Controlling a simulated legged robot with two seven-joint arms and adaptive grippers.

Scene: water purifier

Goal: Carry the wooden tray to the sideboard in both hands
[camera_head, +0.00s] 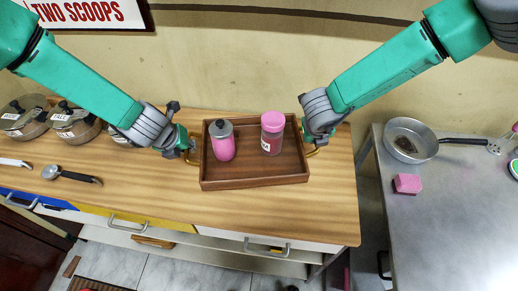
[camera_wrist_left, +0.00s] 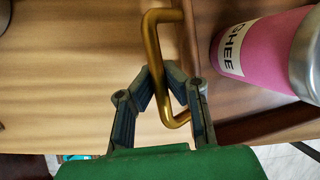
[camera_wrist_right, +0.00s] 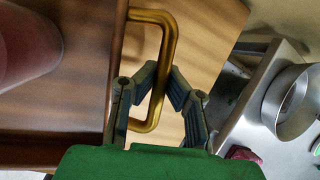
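The wooden tray (camera_head: 255,183) is dark brown and sits level at the right part of the wood-topped counter; I cannot tell whether it touches the top. A pink canister with a grey lid (camera_head: 222,142) and a clear jar with a pink lid (camera_head: 272,133) stand upright in it. My left gripper (camera_head: 190,148) is shut on the tray's left brass handle (camera_wrist_left: 153,45). My right gripper (camera_head: 315,140) is shut on the right brass handle (camera_wrist_right: 166,40). The canister's GHEE label shows in the left wrist view (camera_wrist_left: 232,48).
Several lidded pots (camera_head: 75,122) and a black-handled utensil (camera_head: 70,175) are on the counter's left. A metal table (camera_head: 440,220) at right, across a gap, holds a pan (camera_head: 410,140) and a pink block (camera_head: 407,184). The counter front is clear.

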